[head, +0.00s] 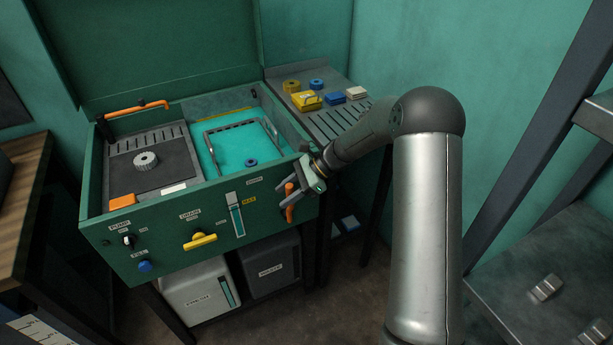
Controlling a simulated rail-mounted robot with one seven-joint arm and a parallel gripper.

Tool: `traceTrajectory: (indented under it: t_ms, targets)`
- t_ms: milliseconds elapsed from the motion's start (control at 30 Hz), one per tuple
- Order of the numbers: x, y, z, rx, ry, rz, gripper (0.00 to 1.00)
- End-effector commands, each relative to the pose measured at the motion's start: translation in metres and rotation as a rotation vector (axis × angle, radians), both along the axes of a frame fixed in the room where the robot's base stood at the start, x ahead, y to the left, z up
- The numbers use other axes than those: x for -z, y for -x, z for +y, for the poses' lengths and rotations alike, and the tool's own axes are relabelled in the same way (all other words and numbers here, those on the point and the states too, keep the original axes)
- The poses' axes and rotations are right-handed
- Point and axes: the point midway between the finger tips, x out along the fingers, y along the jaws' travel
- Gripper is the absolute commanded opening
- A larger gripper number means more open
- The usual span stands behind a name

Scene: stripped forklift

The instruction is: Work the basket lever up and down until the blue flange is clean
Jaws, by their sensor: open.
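The blue flange (251,162) is a small blue ring in the wire basket (211,155), in the teal liquid (226,149) of the green washer tank. It is too small to tell how clean it is. An orange lever (290,212) stands on the right of the tank's front panel and appears to be the basket lever. My gripper (287,196) is open at this lever, with its fingers reaching left beside the upper part of the orange grip. The fingers hide part of it, and I cannot tell whether they touch it.
The front panel has a yellow drain handle (201,241), a blue fill knob (145,266) and a level gauge (237,218). An orange spout (138,108) is at the back left. A slotted side shelf (336,122) holds several small yellow, blue and white parts. Bins stand below the tank.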

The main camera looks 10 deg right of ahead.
Motion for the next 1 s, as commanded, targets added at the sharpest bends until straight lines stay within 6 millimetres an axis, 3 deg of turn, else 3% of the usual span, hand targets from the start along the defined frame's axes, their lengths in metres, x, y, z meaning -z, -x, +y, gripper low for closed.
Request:
traceTrajectory:
  t_ms: [600, 800, 1000]
  targets:
    - [-0.082, -0.014, -0.11, 0.004, 0.003, -0.005, 0.42]
    - [-0.097, -0.017, -0.128, 0.003, 0.003, -0.003, 0.42]
    - [-0.1, -0.017, -0.133, 0.003, 0.003, -0.001, 0.42]
